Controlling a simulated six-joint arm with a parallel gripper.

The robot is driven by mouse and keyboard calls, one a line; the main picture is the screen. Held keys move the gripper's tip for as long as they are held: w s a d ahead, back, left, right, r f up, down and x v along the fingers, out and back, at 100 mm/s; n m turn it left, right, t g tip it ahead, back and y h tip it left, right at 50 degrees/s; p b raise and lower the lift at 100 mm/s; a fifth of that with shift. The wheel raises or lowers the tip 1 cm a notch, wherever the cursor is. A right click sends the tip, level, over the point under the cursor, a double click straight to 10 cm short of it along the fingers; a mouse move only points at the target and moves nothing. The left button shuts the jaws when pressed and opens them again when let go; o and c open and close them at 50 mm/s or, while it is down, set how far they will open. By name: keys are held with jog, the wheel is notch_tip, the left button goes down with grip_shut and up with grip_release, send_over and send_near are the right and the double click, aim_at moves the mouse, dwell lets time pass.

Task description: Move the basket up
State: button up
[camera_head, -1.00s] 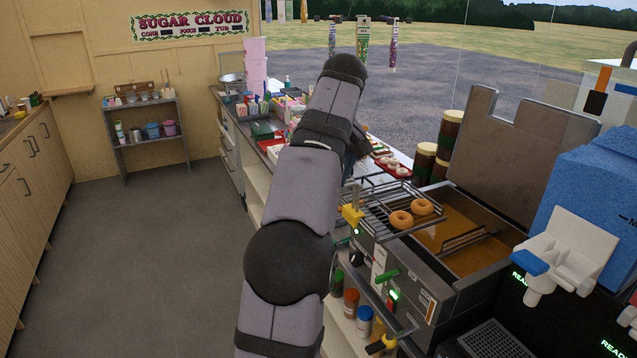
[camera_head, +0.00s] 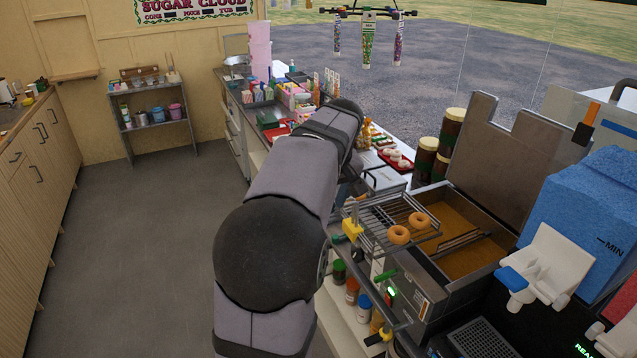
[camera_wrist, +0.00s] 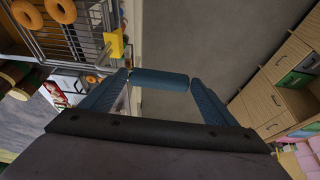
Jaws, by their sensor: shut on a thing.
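The wire basket (camera_head: 375,240) holds two ring doughnuts (camera_head: 398,235). It shows at the left edge of the steel fryer (camera_head: 455,285), apparently above the oil (camera_head: 470,258). A yellow block (camera_head: 352,228) is at its near left corner. In the wrist view the basket (camera_wrist: 88,22) is at upper left, with its yellow block (camera_wrist: 115,45). My gripper (camera_wrist: 158,80) has its two fingers closed on the ends of a dark blue cylindrical grip (camera_wrist: 160,79), apparently the basket's handle; the joint is unclear. My arm hides the gripper in the head view.
Tall dark jars (camera_head: 449,135) stand behind the fryer. A blue tank (camera_head: 585,215) is at right. Spice bottles (camera_head: 352,290) sit on a shelf below the fryer's left side. A counter with sweets and a red tray (camera_head: 398,160) runs behind my arm. Open floor (camera_head: 110,260) lies left.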

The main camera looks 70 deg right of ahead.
jog(key=shift+d+f, duration=0.4)
jog(key=shift+d, duration=0.45)
jog(key=shift+d+f, duration=0.4)
jog(key=shift+d, duration=0.4)
jog(key=shift+f, duration=0.2)
